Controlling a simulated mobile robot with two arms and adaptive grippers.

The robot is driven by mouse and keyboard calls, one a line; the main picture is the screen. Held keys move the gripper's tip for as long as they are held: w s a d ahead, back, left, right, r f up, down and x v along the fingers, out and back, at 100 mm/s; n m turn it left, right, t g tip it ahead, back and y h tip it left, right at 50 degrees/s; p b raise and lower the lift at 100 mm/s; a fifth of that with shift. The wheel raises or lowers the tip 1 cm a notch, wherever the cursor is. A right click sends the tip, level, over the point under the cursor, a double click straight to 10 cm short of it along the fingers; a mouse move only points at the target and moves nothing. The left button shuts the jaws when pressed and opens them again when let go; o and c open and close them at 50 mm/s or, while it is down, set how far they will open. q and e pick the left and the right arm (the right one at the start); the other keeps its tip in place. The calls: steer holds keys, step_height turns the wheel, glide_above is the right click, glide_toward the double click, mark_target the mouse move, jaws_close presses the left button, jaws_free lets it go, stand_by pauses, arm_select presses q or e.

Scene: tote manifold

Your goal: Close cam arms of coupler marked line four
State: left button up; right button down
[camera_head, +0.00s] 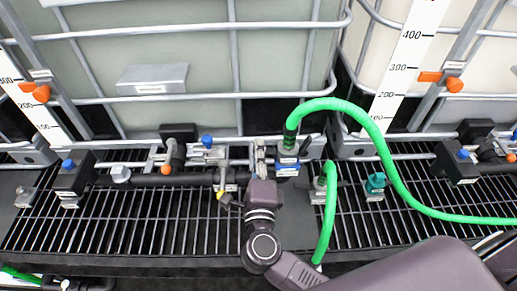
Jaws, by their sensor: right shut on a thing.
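A coupler (288,152) at the end of a green hose stands upright on a blue fitting (288,170), just right of the picture's middle. Its marking is too small to read. A dark cam arm (306,146) sticks out at its right side. My right gripper (260,155) is beside the coupler's left side, with its fingers pointing away toward the tank. It is shut on what seems to be the coupler's left cam arm, mostly hidden by the fingers. My left gripper is out of view.
The green hose (398,178) arches to the right. A second green hose (328,222) drops from a grey coupler (320,184). A teal cap (375,183) stands to its right. Valves with blue knobs line the black grating (150,222). Caged tanks (190,50) stand behind.

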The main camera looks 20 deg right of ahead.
mark_target(269, 150)
steer(key=shift+m, duration=0.3)
steer(key=m, duration=0.1)
steer(key=r+m, duration=0.1)
steer(key=m, duration=0.1)
steer(key=d+m, duration=0.1)
steer(key=m, duration=0.1)
steer(key=shift+s+r+b, duration=0.2)
steer(key=shift+r+b, duration=0.1)
steer(key=shift+b, duration=0.1)
steer(key=m, duration=0.2)
steer(key=d+r+m+b, duration=0.1)
steer(key=m, duration=0.3)
steer(key=shift+s+d+r, duration=0.15)
steer(key=shift+s+d, duration=0.1)
steer(key=shift+d, duration=0.05)
steer(key=shift+m, duration=0.3)
steer(key=c, duration=2.1)
jaws_free()
steer(key=shift+r, duration=0.1)
